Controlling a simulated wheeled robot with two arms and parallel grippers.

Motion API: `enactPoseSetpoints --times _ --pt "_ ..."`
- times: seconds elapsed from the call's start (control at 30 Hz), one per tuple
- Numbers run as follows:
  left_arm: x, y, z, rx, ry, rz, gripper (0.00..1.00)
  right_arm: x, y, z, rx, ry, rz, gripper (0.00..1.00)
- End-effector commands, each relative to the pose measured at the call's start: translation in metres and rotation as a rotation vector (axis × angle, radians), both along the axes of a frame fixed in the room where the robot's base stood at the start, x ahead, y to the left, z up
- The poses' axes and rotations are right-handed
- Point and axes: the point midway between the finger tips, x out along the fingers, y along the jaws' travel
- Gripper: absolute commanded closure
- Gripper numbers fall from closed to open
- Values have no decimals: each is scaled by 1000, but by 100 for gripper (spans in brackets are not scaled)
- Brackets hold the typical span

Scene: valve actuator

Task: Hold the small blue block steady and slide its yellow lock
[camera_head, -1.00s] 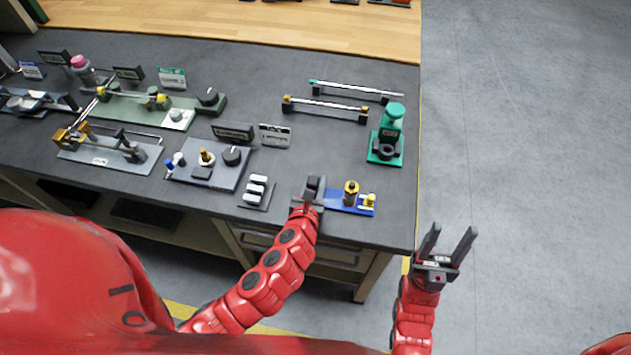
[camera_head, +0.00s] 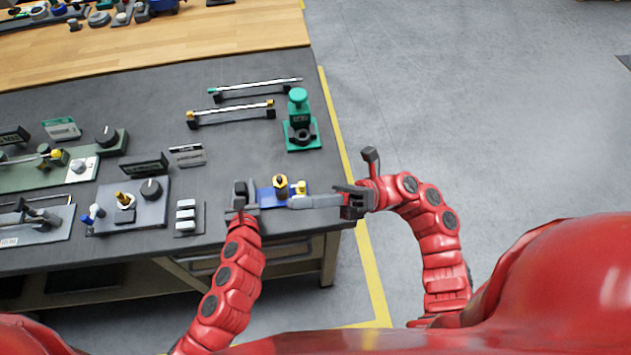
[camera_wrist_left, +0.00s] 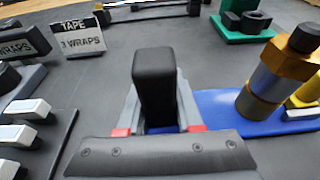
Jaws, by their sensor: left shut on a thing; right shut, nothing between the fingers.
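The small blue block (camera_head: 265,198) lies near the table's front edge. It carries a brass-and-grey cylinder (camera_head: 281,186) and a yellow lock (camera_head: 301,187) at its right end. My left gripper (camera_head: 240,192) is shut on the upright black grip at the block's left end; the left wrist view shows this black grip (camera_wrist_left: 155,85) between its fingers. The blue plate (camera_wrist_left: 222,118) and part of the yellow lock (camera_wrist_left: 306,94) also show there. My right gripper (camera_head: 293,203) is shut and empty, its fingers pointing left along the block's front side, just below the lock. Whether it touches is unclear.
A green stand (camera_head: 299,130) is behind the block, with two rods on holders (camera_head: 232,116) to its left. A panel with white switches (camera_head: 187,216) and a knob panel (camera_head: 130,207) stand left. The floor on the right is clear.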

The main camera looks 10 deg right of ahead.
Motion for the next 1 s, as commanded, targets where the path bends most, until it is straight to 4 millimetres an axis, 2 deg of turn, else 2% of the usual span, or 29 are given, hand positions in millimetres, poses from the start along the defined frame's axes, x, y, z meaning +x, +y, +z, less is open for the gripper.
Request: enactPoseSetpoints --times 0.07,0.13,0.23,0.3,0.4,0.5,0.63,1.0 --pt "0 -1 1 -1 -2 -1 100 21 -6 -31 -253 -197 -77 100" --pt "0 0 1 -1 -2 -1 100 42 -23 -58 -465 -363 -127 100" --pt "0 0 1 -1 -2 -1 100 71 -63 -88 -734 -560 -172 100" --pt "0 -1 1 -1 -2 -1 100 88 -93 -101 -885 -663 -186 100" --pt "0 0 1 -1 -2 -1 100 104 -128 -109 -1037 -758 -192 100" --pt "0 0 1 -1 -2 -1 100 111 -148 -113 -1116 -804 -190 100" --pt "0 0 1 -1 -2 -1 100 114 -155 -113 -1143 -822 -188 100" --pt "0 0 1 -1 -2 -1 100 114 -149 -118 -1138 -819 -186 100"
